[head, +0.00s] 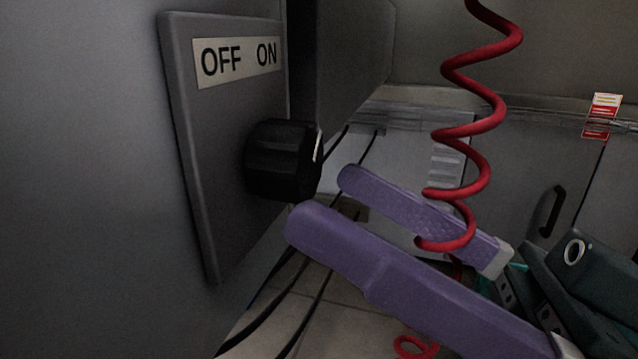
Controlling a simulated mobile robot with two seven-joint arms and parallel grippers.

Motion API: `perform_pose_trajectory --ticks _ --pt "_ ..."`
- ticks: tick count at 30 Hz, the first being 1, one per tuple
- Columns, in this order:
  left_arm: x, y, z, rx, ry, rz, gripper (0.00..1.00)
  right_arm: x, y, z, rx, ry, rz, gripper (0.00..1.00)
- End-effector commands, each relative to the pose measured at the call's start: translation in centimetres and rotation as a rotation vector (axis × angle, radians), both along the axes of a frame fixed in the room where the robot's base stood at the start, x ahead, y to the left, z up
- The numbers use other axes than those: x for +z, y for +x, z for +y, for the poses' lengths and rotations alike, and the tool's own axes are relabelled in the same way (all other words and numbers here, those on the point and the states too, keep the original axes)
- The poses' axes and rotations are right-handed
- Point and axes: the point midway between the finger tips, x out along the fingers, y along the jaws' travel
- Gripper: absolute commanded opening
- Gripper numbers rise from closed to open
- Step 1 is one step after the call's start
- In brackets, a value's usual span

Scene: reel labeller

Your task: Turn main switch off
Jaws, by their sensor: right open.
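The main switch is a black rotary knob (279,160) on a grey plate (215,190) at the left of the head view. A label (237,62) above the knob reads OFF on the left and ON on the right. The white mark on the knob sits at its right side, toward ON. My right gripper (320,200) has two purple fingers, open and empty. Its fingertips are just below and right of the knob, and I see no clear contact. My left gripper is not in view.
A red coiled cable (470,130) hangs in front of my right gripper's fingers. Black cables (310,300) run below the plate. A dark box (340,55) juts out right of the label. Grey cabinets (540,150) stand behind.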

Motion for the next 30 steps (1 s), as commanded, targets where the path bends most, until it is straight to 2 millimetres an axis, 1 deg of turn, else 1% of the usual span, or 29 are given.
perform_pose_trajectory --ticks 1,3,6,10,16,17,30 --pt "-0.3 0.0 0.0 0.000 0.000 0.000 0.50 0.3 0.3 0.7 0.001 0.003 -0.004 0.81" --pt "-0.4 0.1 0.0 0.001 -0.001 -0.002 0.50 0.6 0.7 1.6 0.000 0.002 -0.003 0.81" --pt "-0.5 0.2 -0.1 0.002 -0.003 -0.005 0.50 1.0 1.0 2.4 0.001 0.002 -0.001 0.81" --pt "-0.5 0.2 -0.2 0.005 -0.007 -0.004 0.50 1.2 1.2 2.7 -0.001 0.000 0.000 0.81" --pt "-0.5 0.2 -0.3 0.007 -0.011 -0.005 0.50 1.2 1.2 2.8 -0.001 0.000 0.000 0.81" --pt "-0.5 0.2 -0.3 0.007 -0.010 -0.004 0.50 1.2 1.2 2.8 -0.001 0.000 0.000 0.79" --pt "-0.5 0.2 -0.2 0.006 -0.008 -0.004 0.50 1.2 1.2 2.7 -0.001 0.000 0.000 0.30"
